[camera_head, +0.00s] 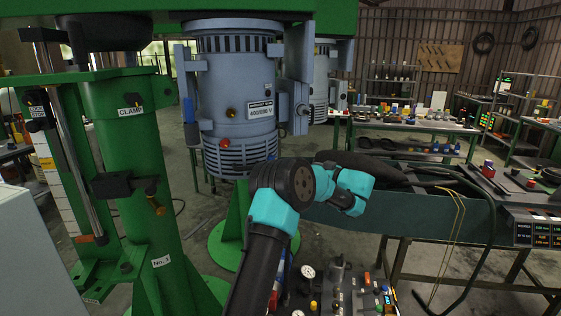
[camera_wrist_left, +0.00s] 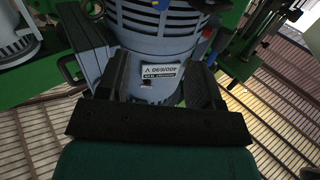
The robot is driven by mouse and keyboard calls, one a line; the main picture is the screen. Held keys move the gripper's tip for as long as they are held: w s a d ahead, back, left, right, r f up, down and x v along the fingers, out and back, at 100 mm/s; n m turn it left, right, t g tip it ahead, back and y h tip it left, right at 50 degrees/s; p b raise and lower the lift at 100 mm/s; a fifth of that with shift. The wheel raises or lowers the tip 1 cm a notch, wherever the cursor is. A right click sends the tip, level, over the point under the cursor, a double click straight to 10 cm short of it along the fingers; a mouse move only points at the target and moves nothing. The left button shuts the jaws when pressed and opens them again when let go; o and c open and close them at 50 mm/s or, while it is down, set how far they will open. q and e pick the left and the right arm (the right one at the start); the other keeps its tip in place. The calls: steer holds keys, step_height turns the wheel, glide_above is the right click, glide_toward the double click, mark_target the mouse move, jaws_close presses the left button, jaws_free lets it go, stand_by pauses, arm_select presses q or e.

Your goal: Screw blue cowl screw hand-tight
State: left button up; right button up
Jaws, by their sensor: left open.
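The blue-grey motor (camera_head: 235,90) hangs under the green frame, with its slotted cowl (camera_head: 240,155) at the lower end. In the left wrist view the cowl (camera_wrist_left: 163,22) is at the top, upside down. A small blue spot (camera_wrist_left: 160,4) on it at the top edge may be the blue cowl screw; it is too small to be sure. My left gripper (camera_wrist_left: 160,82) is open and empty, its fingers spread in front of the motor's label plate. In the head view my arm shows, but the fingertips cannot be made out. My right gripper is in neither view.
A red knob (camera_head: 223,143) is on the motor's lower front. A green column (camera_head: 145,190) with a clamp handle stands at left. A panel with gauges (camera_head: 335,290) is at bottom centre.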

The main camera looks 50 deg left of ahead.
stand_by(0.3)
arm_select(q)
steer(key=s+a, duration=0.2)
steer(key=a, duration=1.5)
steer(key=shift+s, duration=0.4)
steer(key=shift+a, duration=0.1)
steer(key=c, duration=0.9)
